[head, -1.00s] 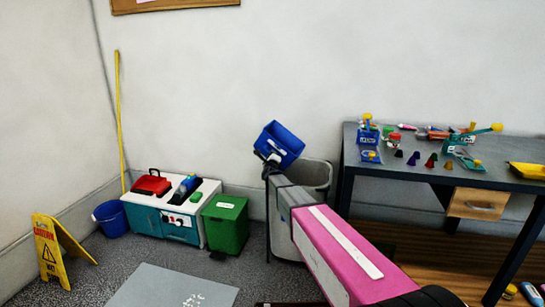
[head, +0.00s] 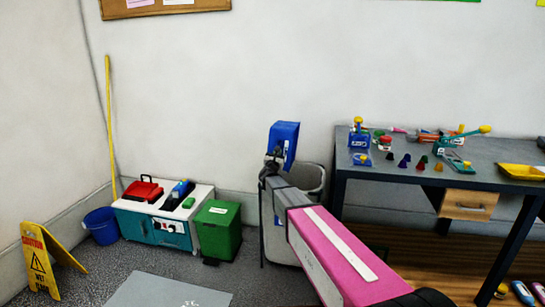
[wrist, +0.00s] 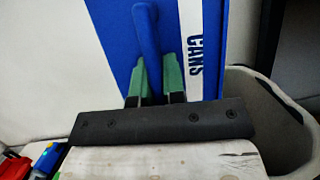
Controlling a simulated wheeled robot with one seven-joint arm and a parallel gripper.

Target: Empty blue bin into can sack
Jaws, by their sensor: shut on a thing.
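The blue bin (head: 285,145) is held up by my gripper (head: 272,158) above the grey can sack (head: 310,178), in front of the wall. In the wrist view the bin (wrist: 112,45) shows its white "CANS" label, and my gripper (wrist: 156,85) is shut on its blue handle. The bin is tilted in the head view; its opening and contents are hidden. The sack's pale rim (wrist: 270,105) shows at the lower right of the wrist view. My arm hides much of the sack in the head view.
A green bin (head: 218,228) and a white-and-teal cabinet (head: 165,215) stand left of the sack. A dark table (head: 440,180) with several small items stands to the right. A yellow caution sign (head: 42,260) and a blue bucket (head: 101,225) are far left.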

